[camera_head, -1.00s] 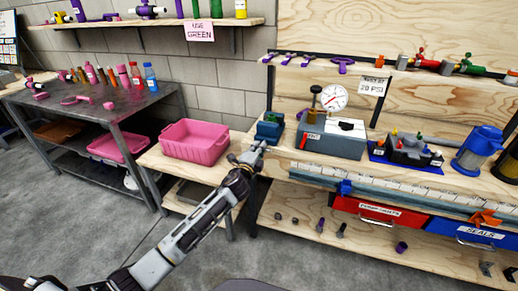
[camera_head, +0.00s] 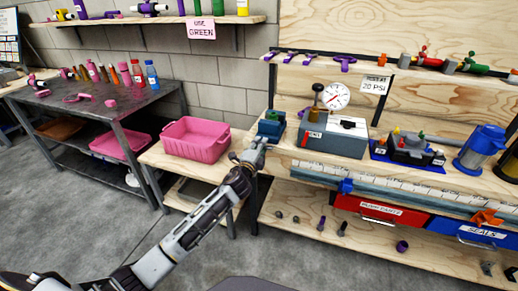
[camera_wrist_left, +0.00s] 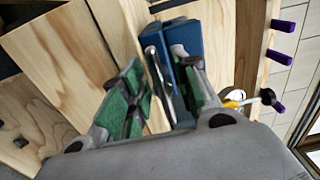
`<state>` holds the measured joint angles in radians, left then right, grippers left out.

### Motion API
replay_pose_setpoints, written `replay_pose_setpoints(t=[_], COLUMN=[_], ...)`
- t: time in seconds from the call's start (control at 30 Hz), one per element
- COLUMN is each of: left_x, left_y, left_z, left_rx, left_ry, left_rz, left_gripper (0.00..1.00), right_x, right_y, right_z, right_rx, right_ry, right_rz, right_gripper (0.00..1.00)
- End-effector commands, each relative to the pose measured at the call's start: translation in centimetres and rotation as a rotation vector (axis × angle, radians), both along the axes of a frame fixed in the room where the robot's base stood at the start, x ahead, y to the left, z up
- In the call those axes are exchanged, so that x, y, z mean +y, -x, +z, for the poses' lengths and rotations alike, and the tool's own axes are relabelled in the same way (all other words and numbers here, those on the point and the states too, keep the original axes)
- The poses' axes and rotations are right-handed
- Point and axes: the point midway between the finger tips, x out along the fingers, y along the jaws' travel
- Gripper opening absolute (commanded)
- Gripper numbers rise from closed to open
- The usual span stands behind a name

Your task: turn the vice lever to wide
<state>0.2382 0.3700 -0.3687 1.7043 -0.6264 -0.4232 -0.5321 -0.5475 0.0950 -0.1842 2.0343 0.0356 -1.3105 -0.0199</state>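The small blue vice (camera_head: 271,126) sits at the left end of the wooden workbench. In the left wrist view the blue vice (camera_wrist_left: 184,45) is close ahead, partly covered by a fingertip. A thin metallic bar (camera_wrist_left: 154,62), which may be its lever, shows on its near side. My left gripper (camera_head: 254,153) is just in front of the vice. In the left wrist view its green-padded fingers (camera_wrist_left: 160,75) stand apart, with the bar and part of the vice between them. I cannot tell whether either finger touches the bar. My right gripper is out of view.
A grey box with a pressure gauge (camera_head: 335,96) stands right of the vice. A pink bin (camera_head: 195,141) sits on the lower table to the left. A long ruled rail (camera_head: 400,190) runs along the bench front, above red and blue drawers.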

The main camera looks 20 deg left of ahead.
Motion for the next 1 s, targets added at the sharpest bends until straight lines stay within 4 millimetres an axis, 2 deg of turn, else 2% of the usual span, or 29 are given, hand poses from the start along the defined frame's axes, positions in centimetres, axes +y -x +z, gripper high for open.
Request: replay_pose_setpoints(t=[0.37, 1.0], left_x=[0.1, 0.2], left_y=[1.3, 6.7], left_z=[-0.1, -0.1], left_rx=[0.001, 0.001], left_ry=[-0.001, 0.000], left_rz=[0.000, 0.000], left_gripper=[0.30, 0.30], right_x=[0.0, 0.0], right_y=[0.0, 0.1], right_z=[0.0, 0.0], right_rx=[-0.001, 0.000], right_ry=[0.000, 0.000], right_rz=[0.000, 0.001], right_gripper=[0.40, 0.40])
